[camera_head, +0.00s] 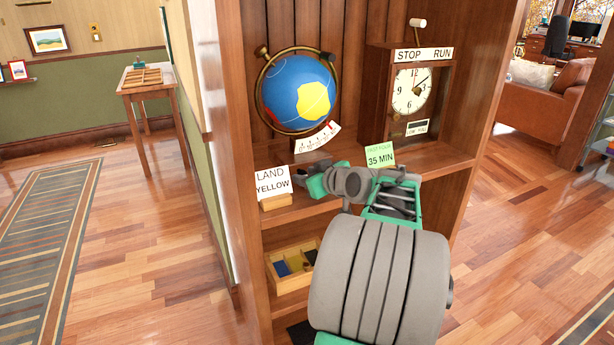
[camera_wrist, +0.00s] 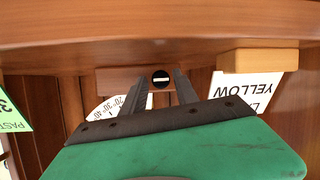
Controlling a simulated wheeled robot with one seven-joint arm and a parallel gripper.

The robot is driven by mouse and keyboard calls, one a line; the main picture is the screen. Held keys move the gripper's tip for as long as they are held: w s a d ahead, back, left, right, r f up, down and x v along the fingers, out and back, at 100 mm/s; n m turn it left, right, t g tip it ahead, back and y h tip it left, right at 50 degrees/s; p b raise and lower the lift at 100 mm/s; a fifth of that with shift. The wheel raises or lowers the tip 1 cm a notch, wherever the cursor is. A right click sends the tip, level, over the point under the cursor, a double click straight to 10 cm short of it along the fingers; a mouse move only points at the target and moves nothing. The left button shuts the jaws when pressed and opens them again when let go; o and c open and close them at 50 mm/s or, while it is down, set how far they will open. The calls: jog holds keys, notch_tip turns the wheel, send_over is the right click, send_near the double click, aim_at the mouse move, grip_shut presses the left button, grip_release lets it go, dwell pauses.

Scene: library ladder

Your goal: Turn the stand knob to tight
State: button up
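The globe (camera_head: 300,92), blue with a yellow patch, sits in a brass ring on its wooden stand on the shelf. A small black knob (camera_wrist: 161,78) with a white horizontal bar shows in the wrist view, set on a wooden block. I cannot make out a tight mark. My gripper (camera_head: 308,172) is in front of the stand at the shelf edge. In the wrist view its two dark fingers (camera_wrist: 124,84) are apart, with the knob between them in the picture, closer to the right finger. I cannot tell whether they touch it. The knob is not visible in the head view.
A clock (camera_head: 412,90) with a STOP/RUN sign stands right of the globe. A white scale plate (camera_head: 318,138) fronts the stand. A LAND YELLOW card (camera_head: 272,182) and a green 35 MIN card (camera_head: 380,156) stand near my gripper. A compartment tray (camera_head: 292,266) lies below.

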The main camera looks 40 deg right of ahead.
grip_shut()
dwell(0.5)
jog(key=shift+s+d+m+t+y+p, duration=0.15)
jog(key=shift+m+t+y+p, duration=0.25)
jog(key=shift+m+y+p, duration=0.5)
jog(key=shift+d+f+m+t+y+p, duration=0.1)
jog(key=shift+m+t+y+p, duration=0.35)
jog(key=shift+m, duration=0.65)
jog(key=shift+o, duration=1.5)
grip_release()
